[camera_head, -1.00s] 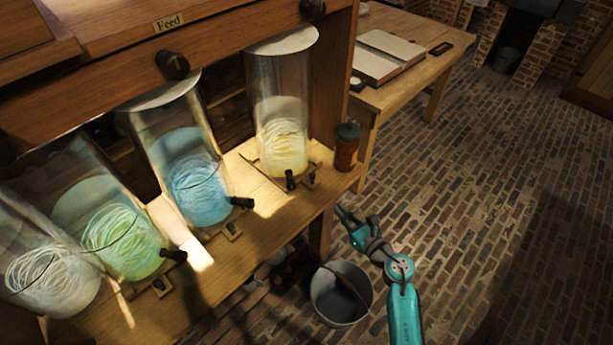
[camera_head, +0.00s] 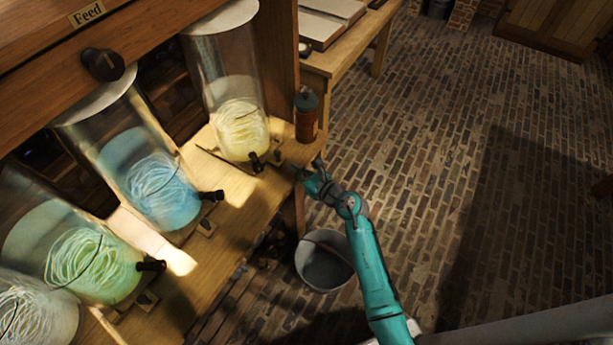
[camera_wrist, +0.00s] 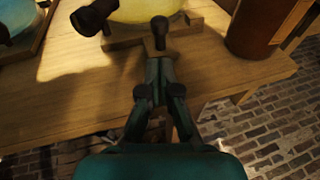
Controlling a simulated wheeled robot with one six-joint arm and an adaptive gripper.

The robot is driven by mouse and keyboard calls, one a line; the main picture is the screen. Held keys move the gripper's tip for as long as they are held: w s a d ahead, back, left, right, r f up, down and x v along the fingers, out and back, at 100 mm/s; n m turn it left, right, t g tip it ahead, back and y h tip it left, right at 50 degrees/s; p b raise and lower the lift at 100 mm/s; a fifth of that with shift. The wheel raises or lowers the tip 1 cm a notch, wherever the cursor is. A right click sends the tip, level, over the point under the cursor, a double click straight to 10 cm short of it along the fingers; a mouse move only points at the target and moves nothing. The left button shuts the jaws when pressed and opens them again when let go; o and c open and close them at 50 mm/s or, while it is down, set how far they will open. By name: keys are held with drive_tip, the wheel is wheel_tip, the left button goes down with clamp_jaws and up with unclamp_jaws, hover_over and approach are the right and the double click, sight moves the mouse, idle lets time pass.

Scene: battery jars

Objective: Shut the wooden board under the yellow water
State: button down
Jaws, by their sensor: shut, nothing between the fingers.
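The glass jar of yellow water (camera_head: 241,128) stands at the far right of the row of jars, with a dark tap low on its front. The small wooden board (camera_wrist: 158,48) sticks out from under it, over the shelf, and bears a dark upright knob (camera_wrist: 160,26). In the head view the board's end (camera_head: 279,167) is just right of the tap. My gripper (camera_wrist: 159,62) is shut and empty. Its fingertips are at the board's front end, close to the knob; I cannot tell whether they touch it.
Jars of blue (camera_head: 158,190), green (camera_head: 92,262) and whitish (camera_head: 30,318) water stand to the left. A brown bottle (camera_head: 306,118) stands close to the right of the yellow jar. A bucket (camera_head: 324,264) is on the brick floor below. The floor to the right is clear.

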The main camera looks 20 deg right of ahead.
sight(276, 156)
drive_tip(key=shift+w+a, duration=0.25)
drive_tip(key=shift+w, duration=0.45)
drive_tip(key=shift+w+a, duration=0.3)
drive_tip(key=shift+w, duration=0.4)
drive_tip(key=shift+w+a, duration=0.25)
drive_tip(key=shift+w, duration=0.45)
drive_tip(key=w+a, duration=0.2)
drive_tip(key=w, duration=0.1)
drive_tip(key=shift+a+r, duration=0.1)
drive_tip(key=shift+w+a+r, duration=0.1)
drive_tip(key=shift+w+a, duration=0.1)
drive_tip(key=shift+w, duration=0.1)
